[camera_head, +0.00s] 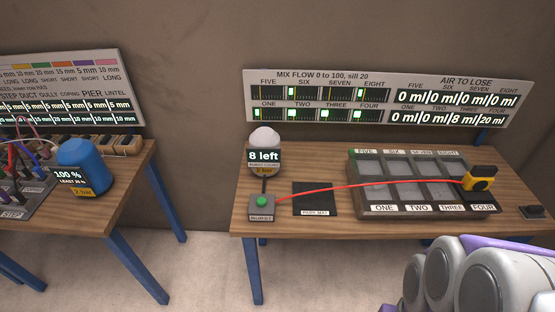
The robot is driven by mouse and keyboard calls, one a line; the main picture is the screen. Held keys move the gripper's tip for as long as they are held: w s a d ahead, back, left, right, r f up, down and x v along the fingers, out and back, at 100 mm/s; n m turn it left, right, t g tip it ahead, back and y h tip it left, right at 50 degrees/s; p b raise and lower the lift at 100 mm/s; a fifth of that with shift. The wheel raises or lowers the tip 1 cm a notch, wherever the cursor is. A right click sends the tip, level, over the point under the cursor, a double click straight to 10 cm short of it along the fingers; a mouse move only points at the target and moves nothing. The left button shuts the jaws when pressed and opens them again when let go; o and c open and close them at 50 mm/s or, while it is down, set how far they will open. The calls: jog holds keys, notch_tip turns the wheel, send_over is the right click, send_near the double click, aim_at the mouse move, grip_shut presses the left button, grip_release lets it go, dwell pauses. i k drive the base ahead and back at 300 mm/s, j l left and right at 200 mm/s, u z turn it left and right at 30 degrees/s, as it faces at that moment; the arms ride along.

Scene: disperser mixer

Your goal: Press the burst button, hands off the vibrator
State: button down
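A grey box with a round green button (262,201) stands at the left of the right-hand wooden table. A yellow and black device (480,179), which looks like the vibrator, sits at the right end of the grey mould tray (372,209), near compartment FOUR. A red cable (370,187) runs from near the button box to this device. A white-domed unit (264,138) behind the button shows "8 left". Parts of my grey and purple arm fill the lower right corner, apart from the button. My gripper's fingers are not visible.
A dark square pad (314,201) lies between button and tray. A panel (390,98) behind shows mix flow bars and "AIR TO LOSE", with FOUR at 20 ml and THREE at 8 ml. A second table at left holds a blue canister (82,163). Floor between tables is free.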

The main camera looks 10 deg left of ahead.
aim_at(262, 202)
jog(key=u, duration=0.4)
jog(key=i+u, duration=0.15)
jog(key=u, duration=0.7)
jog(key=i+u, duration=0.15)
jog(key=u, duration=0.7)
jog(key=i, duration=0.05)
